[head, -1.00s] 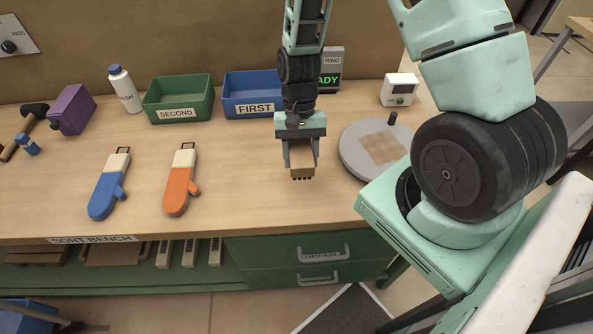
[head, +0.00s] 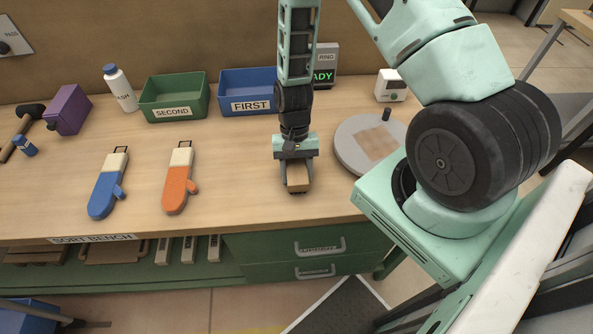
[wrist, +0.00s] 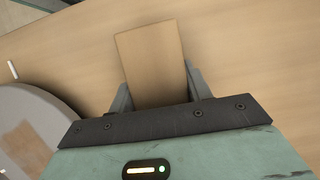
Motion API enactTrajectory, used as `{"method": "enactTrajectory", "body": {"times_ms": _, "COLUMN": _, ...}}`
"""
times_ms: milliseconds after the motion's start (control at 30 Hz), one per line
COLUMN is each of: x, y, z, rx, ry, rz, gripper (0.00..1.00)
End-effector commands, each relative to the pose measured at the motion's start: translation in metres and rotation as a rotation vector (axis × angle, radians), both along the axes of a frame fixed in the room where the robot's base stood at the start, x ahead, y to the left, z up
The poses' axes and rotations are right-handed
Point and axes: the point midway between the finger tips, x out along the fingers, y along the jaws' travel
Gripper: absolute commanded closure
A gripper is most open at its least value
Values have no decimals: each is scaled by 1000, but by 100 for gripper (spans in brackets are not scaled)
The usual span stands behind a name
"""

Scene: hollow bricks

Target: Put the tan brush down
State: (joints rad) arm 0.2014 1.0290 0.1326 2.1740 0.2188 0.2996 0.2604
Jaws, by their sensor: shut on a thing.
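The tan brush (head: 298,177) is a small block between the fingers of my gripper (head: 296,184). In the head view it is low over the bench, at or just above the wood; I cannot tell if it touches. In the wrist view the brush (wrist: 152,62) stands out between the two grey fingers of my gripper (wrist: 160,92), with bare wood around it. My gripper is shut on it. The bristle side faces the bench and is mostly hidden.
A round grey turntable (head: 345,150) stands close on the right. Behind are the blue FIRST bin (head: 252,107) and the green SECOND bin (head: 172,112). Bare bench surrounds my gripper.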

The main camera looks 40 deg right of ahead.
Motion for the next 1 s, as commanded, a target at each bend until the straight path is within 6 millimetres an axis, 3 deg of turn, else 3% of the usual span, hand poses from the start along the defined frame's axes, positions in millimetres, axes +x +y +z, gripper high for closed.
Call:
{"method": "enactTrajectory", "body": {"times_ms": 100, "x": 0, "y": 0, "z": -4, "rx": 1, "ry": 1, "rz": 0, "gripper": 88}}
{"method": "enactTrajectory", "body": {"times_ms": 133, "x": 0, "y": 0, "z": -3, "rx": 0, "ry": 0, "rz": 0, "gripper": 43}}
{"method": "enactTrajectory", "body": {"times_ms": 200, "x": 0, "y": 0, "z": -3, "rx": 0, "ry": 0, "rz": 0, "gripper": 29}}
{"method": "enactTrajectory", "body": {"times_ms": 633, "x": 3, "y": -2, "z": 6, "rx": -1, "ry": -3, "rz": 1, "gripper": 29}}
{"method": "enactTrajectory", "body": {"times_ms": 1000, "x": 24, "y": -16, "z": 65, "rx": -2, "ry": -6, "rz": -1, "gripper": 29}}
